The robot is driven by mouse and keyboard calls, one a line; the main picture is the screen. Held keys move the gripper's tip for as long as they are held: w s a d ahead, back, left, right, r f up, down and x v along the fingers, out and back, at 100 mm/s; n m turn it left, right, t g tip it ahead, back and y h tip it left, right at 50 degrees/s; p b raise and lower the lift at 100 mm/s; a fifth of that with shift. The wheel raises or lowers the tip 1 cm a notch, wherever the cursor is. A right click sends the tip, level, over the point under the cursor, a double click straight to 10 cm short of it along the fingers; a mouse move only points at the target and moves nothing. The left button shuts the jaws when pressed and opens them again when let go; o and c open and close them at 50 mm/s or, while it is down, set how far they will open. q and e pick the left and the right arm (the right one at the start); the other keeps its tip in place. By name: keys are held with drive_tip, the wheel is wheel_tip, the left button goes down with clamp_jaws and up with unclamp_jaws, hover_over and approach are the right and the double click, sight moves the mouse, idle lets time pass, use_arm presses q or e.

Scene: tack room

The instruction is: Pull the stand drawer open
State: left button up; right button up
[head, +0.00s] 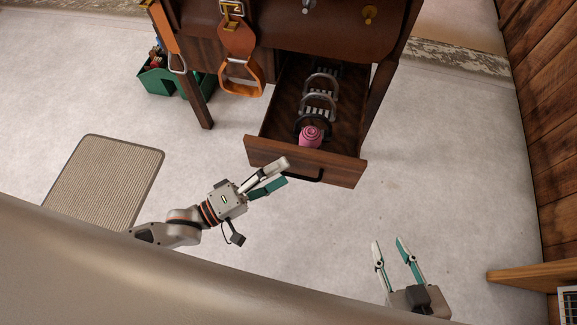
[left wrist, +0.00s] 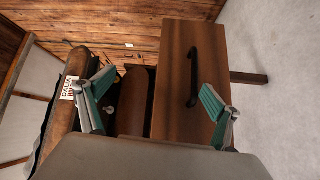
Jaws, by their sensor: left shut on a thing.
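The stand drawer (head: 335,168) is pulled out from under the brown saddle stand, so its inside shows. Its dark bar handle (head: 305,176) is on the front panel and also appears in the left wrist view (left wrist: 193,72). My left gripper (head: 287,171) is at the left end of the handle, shut on it with a gap between the fingers. The contact itself is hard to see. My right gripper (head: 389,242) is open and empty above the floor, lower right of the drawer.
The drawer holds metal stirrup-like pieces (head: 319,97) and a pink roll (head: 310,136). An orange stirrup (head: 241,76) hangs beside it. A green crate (head: 175,82) and a mat (head: 103,180) lie left. A wooden wall (head: 548,130) bounds the right. Floor before the drawer is clear.

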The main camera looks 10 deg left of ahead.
use_arm(q)
drive_tip(key=shift+a+r, duration=0.25)
drive_tip(key=shift+r, duration=0.85)
drive_tip(key=c, duration=0.3)
drive_tip(key=shift+s+a, duration=0.2)
drive_tip(key=shift+s, duration=0.25)
drive_tip(key=c, duration=1.1)
drive_tip(key=shift+s+a+f, duration=0.35)
drive_tip(key=shift+s+f, duration=0.05)
drive_tip(key=shift+f, duration=0.05)
drive_tip(key=shift+f+v, duration=0.25)
drive_tip(key=shift+v, duration=1.2)
use_arm(e)
drive_tip(key=shift+s+r, duration=0.1)
use_arm(q)
drive_tip(key=shift+s+d, duration=0.1)
use_arm(e)
drive_tip(key=shift+r, duration=0.2)
